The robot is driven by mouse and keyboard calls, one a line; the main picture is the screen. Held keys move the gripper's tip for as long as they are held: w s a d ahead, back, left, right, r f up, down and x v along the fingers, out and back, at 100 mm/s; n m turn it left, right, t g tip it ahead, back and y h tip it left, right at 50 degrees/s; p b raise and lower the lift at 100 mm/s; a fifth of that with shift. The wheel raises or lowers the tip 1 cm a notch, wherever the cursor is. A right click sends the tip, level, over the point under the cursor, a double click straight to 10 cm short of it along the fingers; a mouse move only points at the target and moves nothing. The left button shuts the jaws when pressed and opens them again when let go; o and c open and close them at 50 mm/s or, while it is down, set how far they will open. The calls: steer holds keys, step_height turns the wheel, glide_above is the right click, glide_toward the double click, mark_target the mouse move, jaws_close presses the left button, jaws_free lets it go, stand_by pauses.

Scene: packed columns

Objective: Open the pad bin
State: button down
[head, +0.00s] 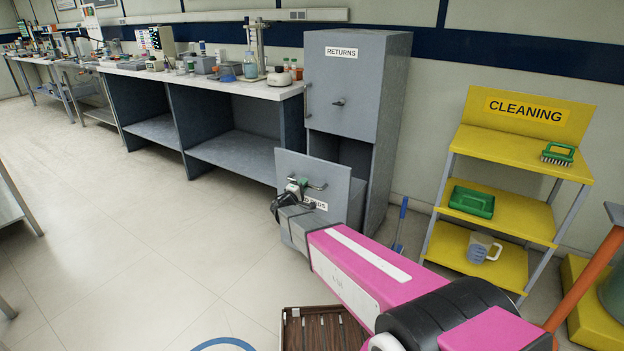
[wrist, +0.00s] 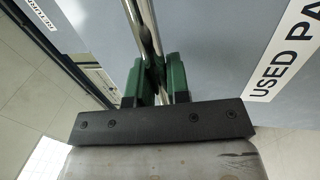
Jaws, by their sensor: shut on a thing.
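The pad bin (head: 338,176) is the grey lower front of the cabinet. It stands forward of the cabinet body, with a dark gap above and behind it. Its label, partly hidden by my arm in the head view, reads "USED PA..." in the wrist view (wrist: 285,55). The bin's metal bar handle (head: 318,187) also shows in the wrist view (wrist: 147,35). My gripper (head: 297,187) is shut on this handle, with its green fingers on either side of the bar in the wrist view (wrist: 155,80). The bin's inside is not visible.
The upper "RETURNS" door (head: 345,85) is shut. A yellow cleaning shelf (head: 510,210) stands at right, and a blue-handled tool (head: 401,225) leans between. A brown slatted crate (head: 320,325) is on the floor in front. Open floor (head: 150,230) lies to the left.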

steer(key=shift+r+v, duration=0.15)
steer(key=shift+v, duration=0.55)
steer(key=shift+r+v, duration=0.15)
steer(key=shift+v, duration=0.6)
steer(key=c, duration=1.1)
jaws_free()
steer(key=v, duration=1.1)
steer(key=shift+w, duration=0.1)
